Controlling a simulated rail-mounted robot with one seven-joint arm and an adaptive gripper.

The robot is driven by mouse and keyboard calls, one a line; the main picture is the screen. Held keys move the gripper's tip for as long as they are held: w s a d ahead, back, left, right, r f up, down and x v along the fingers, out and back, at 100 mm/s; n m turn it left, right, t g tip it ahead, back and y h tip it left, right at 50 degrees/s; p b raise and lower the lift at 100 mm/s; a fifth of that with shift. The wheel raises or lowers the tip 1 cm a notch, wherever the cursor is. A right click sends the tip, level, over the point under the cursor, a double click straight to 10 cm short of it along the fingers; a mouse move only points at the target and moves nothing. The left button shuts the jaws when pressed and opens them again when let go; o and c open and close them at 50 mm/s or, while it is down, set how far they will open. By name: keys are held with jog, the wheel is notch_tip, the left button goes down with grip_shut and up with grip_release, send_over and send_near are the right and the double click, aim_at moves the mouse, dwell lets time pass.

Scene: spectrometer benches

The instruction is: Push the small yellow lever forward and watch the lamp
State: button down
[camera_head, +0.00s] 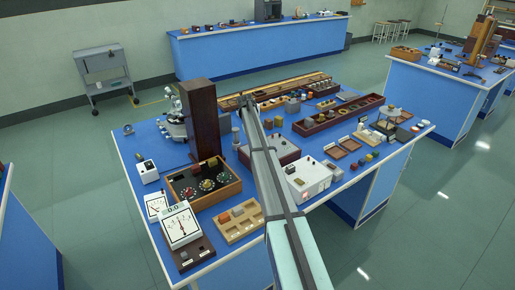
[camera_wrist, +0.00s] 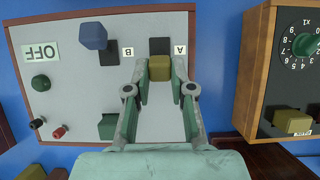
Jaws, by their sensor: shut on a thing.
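The small yellow lever (camera_wrist: 160,68) shows a square knob beside a dark slot by the letter A on a pale grey panel (camera_wrist: 70,85). My gripper (camera_wrist: 160,72) has its two fingers closed on the knob's sides. A blue lever knob (camera_wrist: 93,37) stands by a second slot, marked B. A dark green round cap (camera_wrist: 40,82) sits near an OFF sign (camera_wrist: 41,52); I cannot tell whether it is the lamp. In the head view my arm crosses the panel's box (camera_head: 285,150) and hides part of it; the lever cannot be made out there.
A wooden box with a green dial (camera_wrist: 297,44) stands close to the right in the wrist view. Red and black terminals (camera_wrist: 58,131) and a green block (camera_wrist: 107,125) are on the panel. A tall dark column (camera_head: 204,120) and a white box (camera_head: 310,182) flank my arm.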

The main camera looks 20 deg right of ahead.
jog(key=shift+f, duration=0.1)
jog(key=c, duration=1)
grip_release()
jog(key=shift+s, duration=0.15)
